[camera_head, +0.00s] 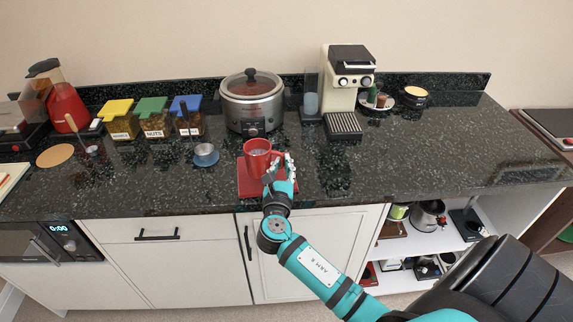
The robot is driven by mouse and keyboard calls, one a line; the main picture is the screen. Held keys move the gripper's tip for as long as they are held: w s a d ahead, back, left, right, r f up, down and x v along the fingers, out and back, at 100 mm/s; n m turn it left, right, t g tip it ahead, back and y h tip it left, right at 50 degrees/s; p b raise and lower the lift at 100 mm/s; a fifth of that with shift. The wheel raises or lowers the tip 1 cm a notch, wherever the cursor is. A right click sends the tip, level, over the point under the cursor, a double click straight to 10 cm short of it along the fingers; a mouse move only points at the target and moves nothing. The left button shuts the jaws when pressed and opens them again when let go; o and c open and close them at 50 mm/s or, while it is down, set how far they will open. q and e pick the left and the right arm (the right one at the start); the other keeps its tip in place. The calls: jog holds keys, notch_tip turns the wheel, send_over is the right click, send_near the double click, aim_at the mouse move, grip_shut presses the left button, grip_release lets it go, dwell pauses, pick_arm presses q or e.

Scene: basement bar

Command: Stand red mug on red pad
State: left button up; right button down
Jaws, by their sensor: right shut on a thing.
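The red mug (256,157) is upright at the middle of the counter, over or on the red pad (250,187). I cannot tell whether its base touches the pad. My right gripper (277,167) is at the mug's right side and is shut on it. The fingers hide the right part of the mug, and my gripper and wrist cover the pad's right part. My left gripper does not show.
A slow cooker (251,104) stands behind the mug. A blue cup on a saucer (206,154) is to the left. Lidded jars (154,121) are farther left, and a coffee machine (347,75) is at the back right. The counter's right part (440,150) is clear.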

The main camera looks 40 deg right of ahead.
jog(key=w+d, duration=0.2)
jog(key=d, duration=0.1)
jog(key=shift+f, duration=0.1)
jog(key=shift+w+d+f, duration=0.1)
jog(key=shift+f, duration=1.7)
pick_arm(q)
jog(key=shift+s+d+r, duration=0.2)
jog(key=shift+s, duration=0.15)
pick_arm(e)
jog(key=shift+f, duration=0.15)
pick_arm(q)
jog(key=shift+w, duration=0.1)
pick_arm(e)
jog(key=c, duration=1.5)
grip_release()
jog(key=shift+o, duration=0.2)
